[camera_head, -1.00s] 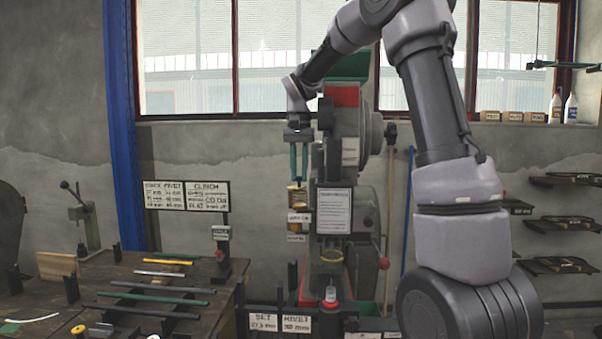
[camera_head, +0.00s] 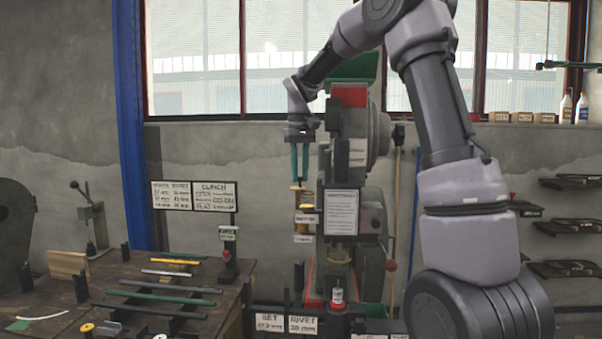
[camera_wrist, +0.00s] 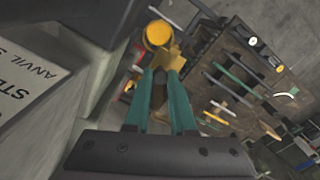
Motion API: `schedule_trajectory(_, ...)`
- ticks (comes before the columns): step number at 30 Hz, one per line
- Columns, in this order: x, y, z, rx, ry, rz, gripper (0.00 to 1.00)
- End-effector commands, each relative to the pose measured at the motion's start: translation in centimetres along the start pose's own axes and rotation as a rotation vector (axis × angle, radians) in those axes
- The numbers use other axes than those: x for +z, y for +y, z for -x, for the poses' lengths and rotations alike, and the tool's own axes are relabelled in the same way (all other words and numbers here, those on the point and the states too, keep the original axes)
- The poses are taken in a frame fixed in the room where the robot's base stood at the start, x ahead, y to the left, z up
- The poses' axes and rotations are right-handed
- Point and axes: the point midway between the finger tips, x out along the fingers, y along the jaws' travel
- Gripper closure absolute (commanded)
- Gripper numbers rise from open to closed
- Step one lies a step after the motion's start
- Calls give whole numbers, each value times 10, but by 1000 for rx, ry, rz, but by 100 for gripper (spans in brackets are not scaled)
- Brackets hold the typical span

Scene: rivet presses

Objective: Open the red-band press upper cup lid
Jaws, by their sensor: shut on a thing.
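The red-band press (camera_head: 349,150) stands at the centre, with a red band near its top. Its brass upper cup (camera_head: 306,200) is on the press's left side, above a white label. My gripper (camera_head: 298,182) points down just above the cup, with its two green fingers close together. In the wrist view, the fingertips (camera_wrist: 168,72) are shut on a brass piece (camera_wrist: 169,58), which looks like the cup's lid. A round yellow top (camera_wrist: 158,33) shows just beyond it. The fingers partly hide the lid, so its exact angle cannot be told.
A workbench (camera_head: 120,275) with coloured rods stands at the left. Two sign boards (camera_head: 193,195) rise behind it, left of the press. A red-topped post (camera_head: 337,297) stands in front of the press. Shelves (camera_head: 575,226) are on the right wall.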

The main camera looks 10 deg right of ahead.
Motion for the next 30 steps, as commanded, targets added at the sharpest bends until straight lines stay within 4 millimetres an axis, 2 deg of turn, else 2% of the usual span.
schedule_trajectory(13,-1,0,1,0,3,9,100)
schedule_trajectory(14,-1,0,1,1,3,9,70)
schedule_trajectory(15,-1,0,1,0,3,9,55)
schedule_trajectory(16,-1,0,1,0,3,9,48)
schedule_trajectory(26,0,0,2,0,2,8,48)
schedule_trajectory(30,-1,0,16,1,4,8,48)
